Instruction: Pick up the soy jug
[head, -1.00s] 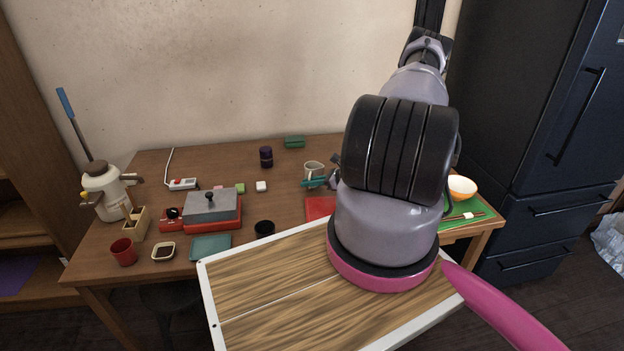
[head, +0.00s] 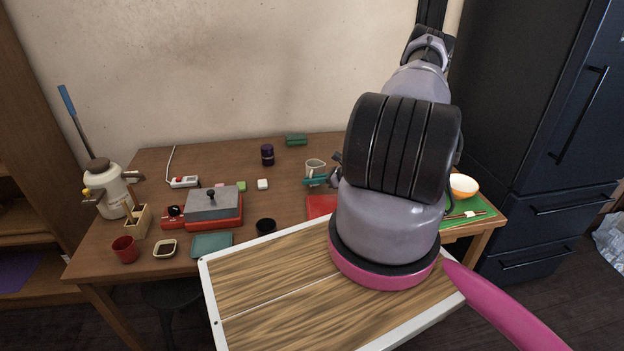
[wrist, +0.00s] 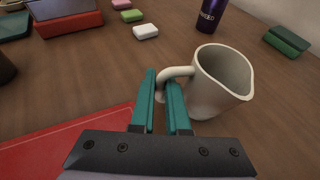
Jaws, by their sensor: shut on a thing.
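The soy jug is a cream-white jug (wrist: 222,82) with a loop handle on its left side and a pouring lip on the right. It stands upright on the wooden table, and I cannot tell whether it is lifted at all. My gripper (wrist: 166,98) has teal fingers on either side of the jug's handle and is shut on it. In the head view the jug (head: 315,168) shows behind the teal fingers (head: 315,180), left of my arm. My arm hides the table to the right of it.
A purple can (wrist: 211,14) and a green block (wrist: 287,41) stand behind the jug. A red mat (wrist: 62,148) lies at the near left. Small white, green and pink blocks lie left. A grill (head: 212,210) and a teal plate (head: 212,245) stand further left. Bare table surrounds the jug's right side.

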